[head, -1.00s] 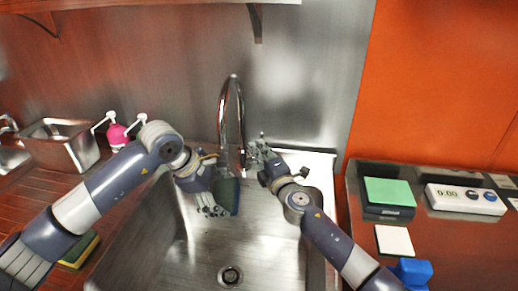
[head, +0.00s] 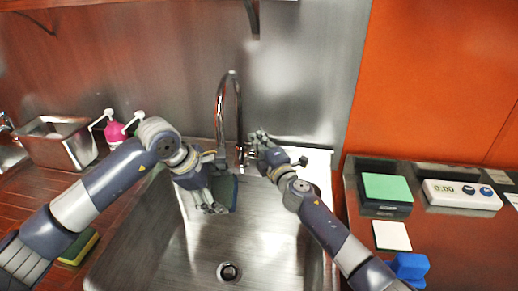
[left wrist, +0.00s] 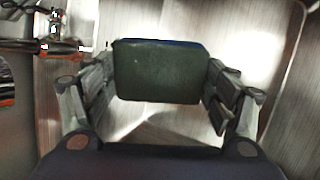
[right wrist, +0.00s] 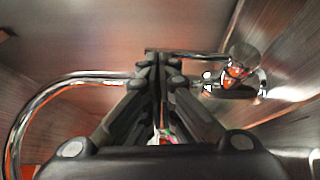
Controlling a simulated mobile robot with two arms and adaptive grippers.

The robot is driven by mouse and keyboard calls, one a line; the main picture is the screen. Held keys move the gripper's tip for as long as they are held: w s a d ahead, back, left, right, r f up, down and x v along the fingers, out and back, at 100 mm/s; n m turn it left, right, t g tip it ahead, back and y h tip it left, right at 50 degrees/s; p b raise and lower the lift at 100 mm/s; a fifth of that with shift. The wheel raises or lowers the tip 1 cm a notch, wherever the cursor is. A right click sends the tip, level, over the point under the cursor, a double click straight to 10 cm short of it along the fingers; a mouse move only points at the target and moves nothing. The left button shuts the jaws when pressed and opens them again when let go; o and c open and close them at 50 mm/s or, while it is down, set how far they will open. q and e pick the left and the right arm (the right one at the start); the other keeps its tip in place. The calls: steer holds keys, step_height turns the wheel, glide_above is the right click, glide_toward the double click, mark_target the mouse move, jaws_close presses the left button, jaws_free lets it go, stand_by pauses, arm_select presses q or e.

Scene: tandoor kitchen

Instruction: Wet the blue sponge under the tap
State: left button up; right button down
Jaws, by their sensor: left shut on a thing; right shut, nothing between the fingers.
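The sponge (head: 228,192) is held upright over the sink, below the tap's outlet. Its dark green face fills the middle of the left wrist view (left wrist: 160,72), with a thin blue edge along the top. My left gripper (head: 213,190) is shut on it, with fingers on both sides. The chrome tap (head: 239,105) arches up behind the sink; I cannot make out any water stream. My right gripper (head: 254,143) is shut and empty beside the tap's base. In the right wrist view its closed fingers (right wrist: 158,62) lie between the spout (right wrist: 40,105) and the tap's handle (right wrist: 242,62).
The steel sink (head: 255,235) has a drain (head: 229,271). A yellow-green sponge (head: 78,247) lies on the left counter, near a steel bin (head: 60,148) and a pink pump bottle (head: 115,133).

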arm_select(q)
steer(key=shift+w, duration=0.15)
steer(key=shift+a+f, duration=0.1)
arm_select(e)
steer(key=s+d, duration=0.2)
steer(key=s, duration=1.1)
steer(key=shift+d, duration=0.2)
steer(key=shift+w, duration=0.1)
arm_select(q)
steer(key=shift+s+a, duration=0.35)
steer(key=shift+a, duration=0.05)
steer(key=s+a+b, duration=0.2)
steer(key=s+a, duration=0.2)
steer(key=a, duration=0.1)
steer(key=shift+s, duration=0.35)
arm_select(e)
step_height(320, 180, down, 2)
arm_select(q)
steer(key=shift+a, duration=0.1)
stand_by(0.5)
